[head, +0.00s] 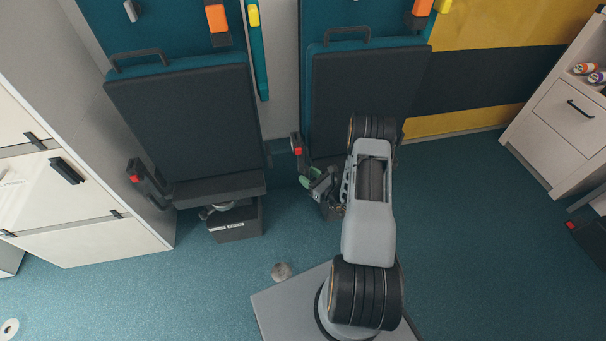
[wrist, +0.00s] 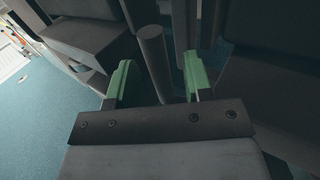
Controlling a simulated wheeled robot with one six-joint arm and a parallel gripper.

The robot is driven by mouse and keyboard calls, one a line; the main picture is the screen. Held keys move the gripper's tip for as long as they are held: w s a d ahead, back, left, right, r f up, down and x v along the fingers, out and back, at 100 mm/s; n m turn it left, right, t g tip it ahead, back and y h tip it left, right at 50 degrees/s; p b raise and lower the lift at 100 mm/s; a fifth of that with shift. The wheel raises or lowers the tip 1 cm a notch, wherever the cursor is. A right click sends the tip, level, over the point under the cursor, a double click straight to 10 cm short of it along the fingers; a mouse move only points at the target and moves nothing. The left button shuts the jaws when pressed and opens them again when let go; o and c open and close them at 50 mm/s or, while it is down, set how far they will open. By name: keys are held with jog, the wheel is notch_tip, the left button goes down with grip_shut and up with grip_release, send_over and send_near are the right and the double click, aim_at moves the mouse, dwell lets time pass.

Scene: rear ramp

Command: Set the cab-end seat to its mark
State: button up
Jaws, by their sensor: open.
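Two dark folding seats with teal backs stand side by side at the wall, a left seat (head: 183,130) and a right seat (head: 355,95); I cannot tell which is the cab-end one. Each has a side lever with a red part, the left lever (head: 145,182) and the right lever (head: 297,146). My gripper (head: 322,186) is low at the right seat's left side, below its lever. In the wrist view its green fingers (wrist: 158,82) are apart, and a dark round bar (wrist: 153,48) shows between or just beyond them; contact is unclear. I cannot make out a mark.
A dark box (head: 237,222) is under the left seat. A white cabinet (head: 85,235) stands at left, and another cabinet (head: 565,115) at right. A small grey round object (head: 282,271) is on the teal floor.

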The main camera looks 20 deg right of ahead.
jog(key=shift+x, duration=1.55)
grip_shut()
